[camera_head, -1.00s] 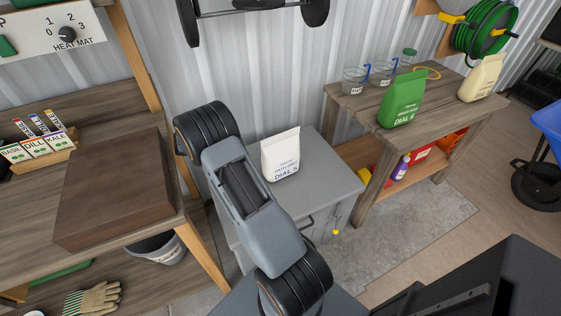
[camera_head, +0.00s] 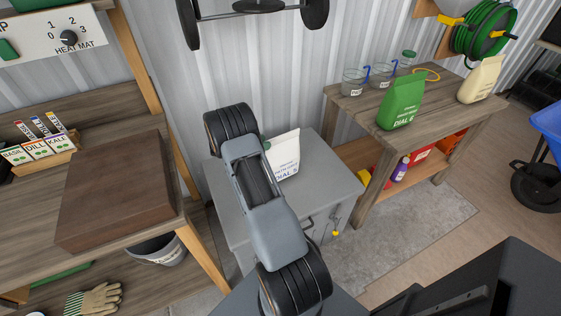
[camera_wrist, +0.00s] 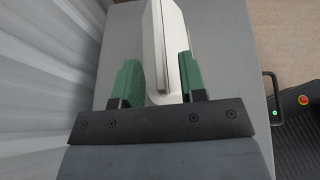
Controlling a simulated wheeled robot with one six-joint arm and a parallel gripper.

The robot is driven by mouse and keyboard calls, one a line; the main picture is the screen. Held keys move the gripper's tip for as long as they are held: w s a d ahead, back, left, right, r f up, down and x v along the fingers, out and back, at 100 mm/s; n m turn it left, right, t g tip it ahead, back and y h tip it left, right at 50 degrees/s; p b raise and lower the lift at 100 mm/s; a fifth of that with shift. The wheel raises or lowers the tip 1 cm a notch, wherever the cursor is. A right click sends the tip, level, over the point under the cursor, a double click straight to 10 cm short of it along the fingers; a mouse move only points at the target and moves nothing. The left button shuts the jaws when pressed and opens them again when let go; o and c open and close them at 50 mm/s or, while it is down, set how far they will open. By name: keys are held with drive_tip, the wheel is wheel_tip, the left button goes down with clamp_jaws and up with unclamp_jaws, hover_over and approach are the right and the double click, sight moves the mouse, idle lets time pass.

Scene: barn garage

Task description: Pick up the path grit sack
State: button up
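The path grit sack (camera_head: 286,157) is white with dark print and stands upright on the grey cabinet, partly hidden by my arm in the head view. In the wrist view the sack (camera_wrist: 165,45) is seen edge-on between the two green fingers of my gripper (camera_wrist: 160,80). The fingers are spread, one on each side of it. In the head view most of my gripper is hidden behind my arm; a bit of green finger shows at the sack's left edge.
The grey cabinet top (camera_head: 333,178) is otherwise clear. On the right, a wooden bench (camera_head: 355,110) holds a green sack (camera_head: 402,101), a cream sack (camera_head: 482,79) and glass jars. On the left, a workbench carries a brown block (camera_head: 115,195) and seed packets. A corrugated wall stands behind.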

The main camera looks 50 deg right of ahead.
drive_tip(key=shift+x, duration=1.1)
drive_tip(key=shift+c, duration=0.3)
clamp_jaws()
drive_tip(key=shift+r, duration=0.15)
